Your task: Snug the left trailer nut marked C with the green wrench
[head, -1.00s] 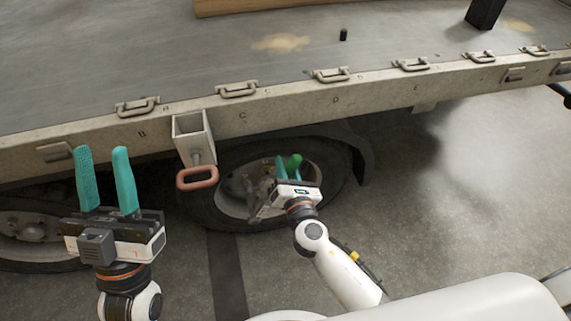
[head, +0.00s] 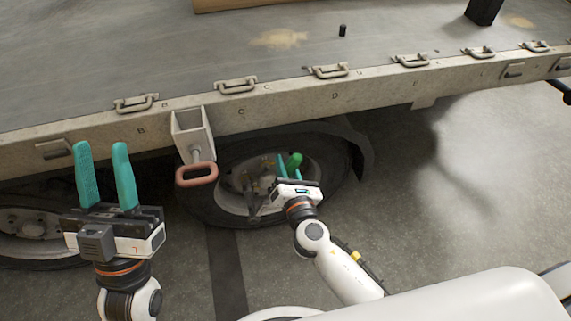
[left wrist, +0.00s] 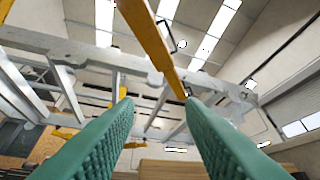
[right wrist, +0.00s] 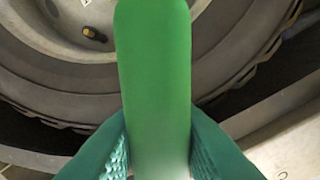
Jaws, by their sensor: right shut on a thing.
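The green wrench (head: 294,160) is held in my right gripper (head: 288,167), in front of the wheel under the trailer bed. In the right wrist view its broad green body (right wrist: 155,80) stands between the two teal fingers, which close on it, and it covers the middle of the wheel. The wrench's working end cannot be made out. A small brass-and-dark stud or nut (right wrist: 95,35) shows on the wheel left of the wrench, apart from it; no letter is readable there. A letter C is on the trailer rail above the wheel. My left gripper (head: 102,160) is open and empty, fingers up.
The trailer rail (head: 275,111) with several latches runs above the wheel (head: 220,202). A bracket with a red loop handle (head: 197,174) hangs between my grippers. Another wheel (head: 35,228) is at the left, behind my left gripper. Open floor lies to the right.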

